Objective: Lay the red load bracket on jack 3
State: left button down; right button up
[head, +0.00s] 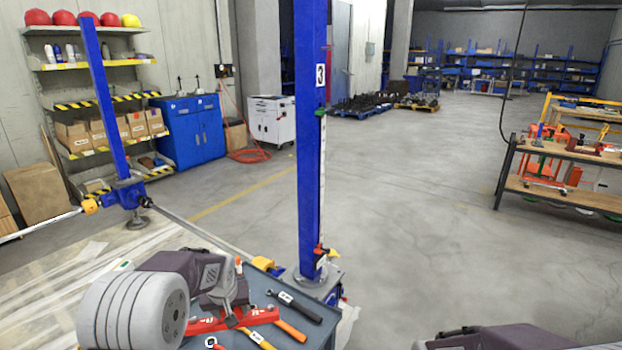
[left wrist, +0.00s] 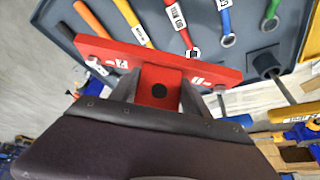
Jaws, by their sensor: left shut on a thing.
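The red load bracket (head: 262,315) is a red bar with white markings. My left gripper (head: 232,300) is shut on its middle tab. In the left wrist view, the bracket (left wrist: 95,48) spans the picture, with its tab between the fingers of the left gripper (left wrist: 160,88). The bracket is over the dark tool top; I cannot tell whether it touches it. Jack 3 (head: 311,150) is the tall blue column with a "3" label, just behind the tool top. A red and a green part sit on its side. My right gripper (head: 455,335) shows partly at the bottom edge; its fingers are unclear.
The dark tool top (head: 258,287) holds several tools with coloured handles, including an orange one (head: 290,330) and a black one (head: 298,308). Another blue column (head: 100,100) stands at the left. A workbench (head: 560,190) stands at the right. The floor between is clear.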

pick_arm(q)
jog(key=s+d+r+m+p, duration=0.1)
jog(key=s+p, duration=0.1)
jog(key=s, duration=0.4)
jog(key=s+d+r+m+h+p, duration=0.1)
jog(key=s+r+p, duration=0.1)
jog(key=s, duration=0.5)
jog(key=shift+s+d+r, duration=0.25)
jog(key=shift+s+r, duration=0.05)
jog(key=shift+m, duration=0.3)
